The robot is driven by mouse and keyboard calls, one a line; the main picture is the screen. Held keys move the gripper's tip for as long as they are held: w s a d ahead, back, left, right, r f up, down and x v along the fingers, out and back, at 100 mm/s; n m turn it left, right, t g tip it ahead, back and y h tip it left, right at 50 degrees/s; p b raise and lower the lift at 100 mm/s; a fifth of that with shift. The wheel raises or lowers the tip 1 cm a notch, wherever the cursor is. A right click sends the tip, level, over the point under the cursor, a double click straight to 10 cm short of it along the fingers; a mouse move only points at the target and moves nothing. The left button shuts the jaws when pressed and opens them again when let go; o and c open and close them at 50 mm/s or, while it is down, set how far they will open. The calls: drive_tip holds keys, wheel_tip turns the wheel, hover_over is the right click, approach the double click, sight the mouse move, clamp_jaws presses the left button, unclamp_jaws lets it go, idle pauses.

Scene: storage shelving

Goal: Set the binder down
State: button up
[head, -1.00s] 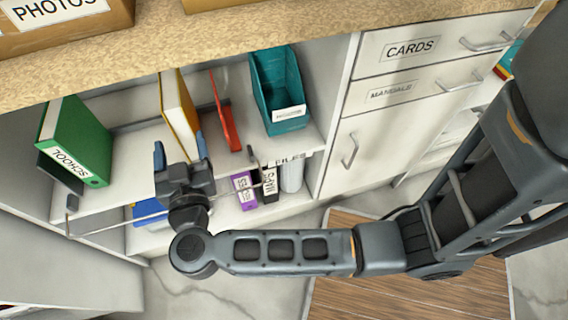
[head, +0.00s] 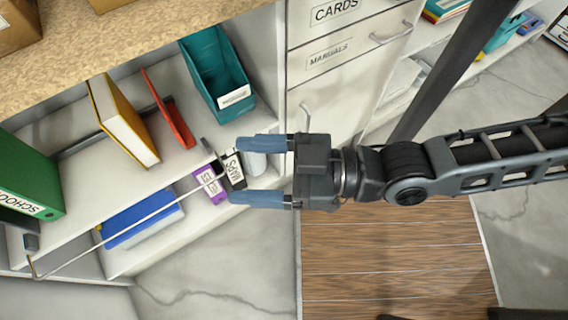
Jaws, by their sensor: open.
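My gripper (head: 238,170) is open, with its two blue fingers apart and pointing left. It is in front of the shelf unit. A black binder with a white label (head: 233,168) shows between the fingertips, on the lower level; I cannot tell whether the fingers reach around it. A yellow binder (head: 124,122) stands on the upper shelf, apart from my gripper. A green binder marked SCHOOL (head: 28,172) stands at the left of that shelf. A purple binder (head: 210,185) stands left of the black one. No binder is visibly held.
A red upright piece (head: 168,112) and a teal file box (head: 215,75) stand on the upper shelf (head: 90,205). A thin rail (head: 130,222) runs along its front. A blue item (head: 140,220) lies below. Drawers (head: 340,45) are at right; floor in front is clear.

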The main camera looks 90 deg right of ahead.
drive_tip(key=shift+s+f+n+g+y, duration=0.2)
drive_tip(key=shift+s+g, duration=0.45)
drive_tip(key=shift+s, duration=0.45)
drive_tip(key=shift+s+r+n+g+y, duration=0.1)
drive_tip(key=shift+s+g+y, duration=0.2)
drive_tip(key=shift+s+g, duration=0.55)
